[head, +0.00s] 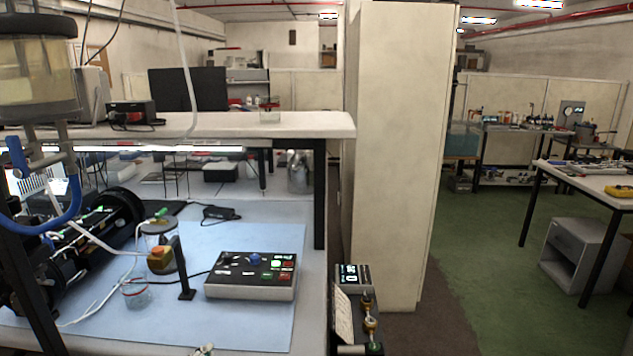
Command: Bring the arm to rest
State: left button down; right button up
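Neither of my arms nor grippers shows in the head view. A black cylinder with round end flanges (125,208) lies on the bench at the left, partly cut off by the frame edge. A control box (250,276) with a blue knob and green and red buttons sits on the blue mat (262,240). A small glass jar with a red rim (136,296) and a larger clear vessel (160,240) stand near the cylinder, with thin tubes around them.
A clear tank with yellowish liquid (40,85) hangs at upper left. A raised shelf (300,125) crosses above the bench. A small device with a display (354,275) stands at the bench's right edge. A tall pale column (395,150) stands behind it.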

pick_arm(q)
jog(key=s+f+n+g+h, duration=0.1)
jog(key=s+f+n+g, duration=0.3)
jog(key=s+f+g, duration=0.65)
jog(key=s+f+n+g+h, duration=0.1)
jog(key=s+f+n+g, duration=0.2)
jog(key=s+f, duration=1.1)
jog(key=f, duration=0.8)
jog(key=s+f, duration=0.3)
jog(key=f, duration=0.7)
jog(key=s+a+f+g, duration=0.2)
jog(key=s+a+f, duration=0.1)
jog(key=s+f, duration=1.3)
jog(key=shift+s+f, duration=0.3)
jog(key=shift+f, duration=0.2)
